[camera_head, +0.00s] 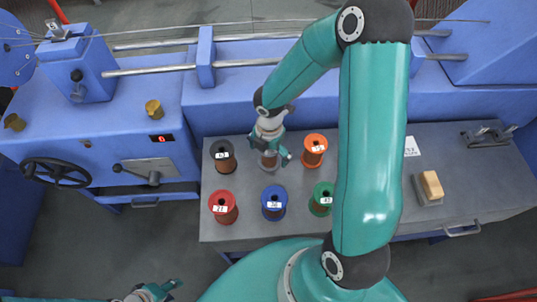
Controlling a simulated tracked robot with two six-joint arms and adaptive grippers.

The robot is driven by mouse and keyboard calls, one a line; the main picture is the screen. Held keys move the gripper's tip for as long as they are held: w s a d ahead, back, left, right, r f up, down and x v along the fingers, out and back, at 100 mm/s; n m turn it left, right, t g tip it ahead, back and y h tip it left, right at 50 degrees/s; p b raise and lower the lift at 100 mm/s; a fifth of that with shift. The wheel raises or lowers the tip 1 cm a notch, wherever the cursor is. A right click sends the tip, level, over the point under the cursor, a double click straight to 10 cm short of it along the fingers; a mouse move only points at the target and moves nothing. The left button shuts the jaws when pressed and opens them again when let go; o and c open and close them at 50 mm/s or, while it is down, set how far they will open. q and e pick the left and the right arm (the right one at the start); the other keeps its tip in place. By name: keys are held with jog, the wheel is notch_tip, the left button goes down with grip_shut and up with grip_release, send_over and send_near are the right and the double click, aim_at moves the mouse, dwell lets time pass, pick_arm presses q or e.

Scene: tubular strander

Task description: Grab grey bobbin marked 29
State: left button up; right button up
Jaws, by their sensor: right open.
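A grey bobbin (268,166) with a brown winding stands on the grey table in the back row, between a dark bobbin and an orange one. My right gripper (273,157) is directly over it, pointing down, its fingers open and overlapping the bobbin in the picture. The gripper hides much of the bobbin, and no number on it is readable. I cannot tell whether the fingers touch it. My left gripper (163,289) is low at the bottom edge, away from the table, and its jaw opening is unclear.
The dark bobbin (222,157) and orange bobbin (314,151) stand close on either side. Red (223,208), blue (274,203) and green (320,200) bobbins stand in front. The blue machine (240,99) runs behind the table (470,196). A wooden-topped block (430,187) lies right.

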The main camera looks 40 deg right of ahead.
jog(key=c, duration=1.5)
jog(key=shift+w+r, duration=0.1)
jog(key=shift+r, duration=0.1)
